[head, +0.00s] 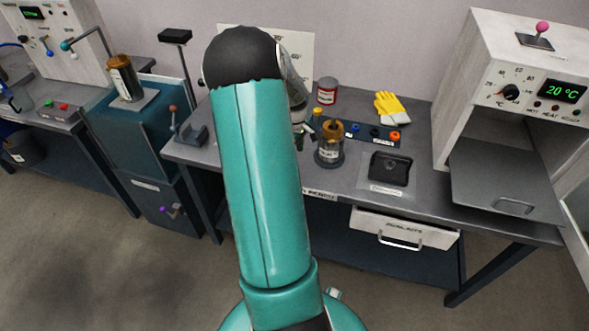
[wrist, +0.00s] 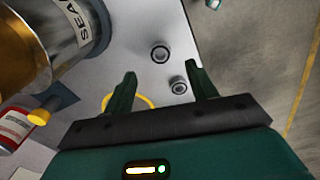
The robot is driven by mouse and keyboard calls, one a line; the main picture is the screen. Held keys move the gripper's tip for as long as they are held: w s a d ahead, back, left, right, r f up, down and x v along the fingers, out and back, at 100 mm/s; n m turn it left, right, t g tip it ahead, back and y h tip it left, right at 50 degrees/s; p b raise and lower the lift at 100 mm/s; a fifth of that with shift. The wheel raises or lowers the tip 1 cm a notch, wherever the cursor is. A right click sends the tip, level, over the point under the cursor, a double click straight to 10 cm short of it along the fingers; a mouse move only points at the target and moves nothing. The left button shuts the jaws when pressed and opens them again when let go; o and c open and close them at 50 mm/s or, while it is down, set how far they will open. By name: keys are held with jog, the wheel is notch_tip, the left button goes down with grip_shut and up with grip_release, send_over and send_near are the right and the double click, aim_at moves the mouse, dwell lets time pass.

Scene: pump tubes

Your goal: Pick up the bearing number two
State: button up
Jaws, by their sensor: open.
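In the wrist view, a larger dark ring-shaped part (wrist: 160,53) and a smaller one (wrist: 178,85) lie apart on the pale grey bench top. They look like bearings, but I cannot read a number on either. My gripper (wrist: 160,75) is open and empty, its dark green fingers spread. The smaller ring shows between the fingers, near the right one, and the larger ring shows beyond the fingertips. I cannot tell the height of the fingers above them. In the head view my arm covers this part of the bench, and neither ring can be made out.
A metal cylinder labelled "SEA" (wrist: 82,22) is close left of the fingers, with a red can (wrist: 14,128). A yellow loop (wrist: 148,101) shows behind the left finger. The bench edge runs to the right. The head view shows a black tray (head: 390,169) and yellow gloves (head: 391,105).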

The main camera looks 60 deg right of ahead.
notch_tip(320, 180, down, 6)
jog(key=shift+s+r, duration=0.1)
jog(key=c, duration=1.1)
